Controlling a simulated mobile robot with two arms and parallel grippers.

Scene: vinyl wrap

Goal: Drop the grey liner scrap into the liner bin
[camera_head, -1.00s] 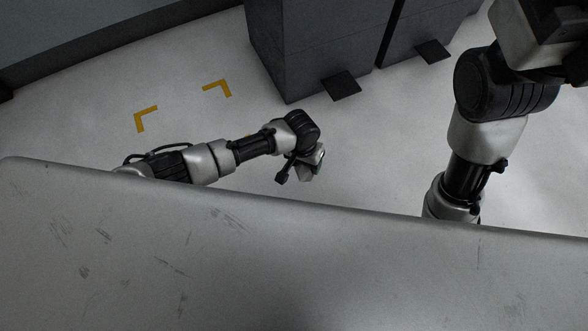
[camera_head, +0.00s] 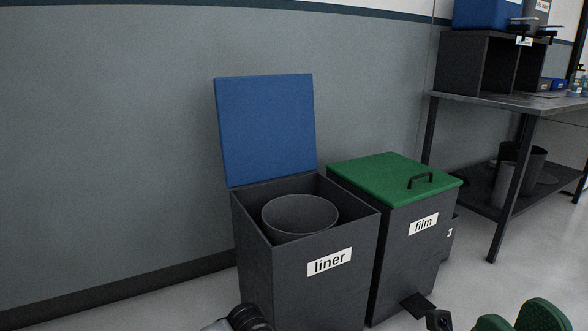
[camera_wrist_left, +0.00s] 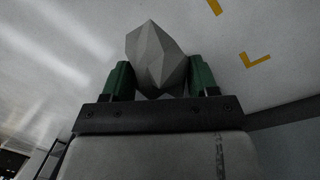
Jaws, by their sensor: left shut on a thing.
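The liner bin (camera_head: 255,240) is a dark grey box labelled "liner", standing against the wall. Its blue lid (camera_head: 266,130) is up, and a round grey inner container (camera_head: 300,218) shows inside. The grey liner scrap (camera_wrist_left: 158,60) is a faceted, crumpled lump in the left wrist view. My left gripper (camera_wrist_left: 160,80) is shut on it, with a green finger on each side. In the head view, only a dark part of what looks like my left arm shows at the bottom edge. My right gripper (camera_head: 516,318) is cut off at the bottom right, so its opening is unclear.
A film bin (camera_head: 390,250) with a shut green lid (camera_head: 390,178) stands close on the right of the liner bin. Further right is a workbench (camera_head: 500,102) with a lower shelf. The floor left of the bins is largely clear; yellow floor marks (camera_wrist_left: 255,60) show in the left wrist view.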

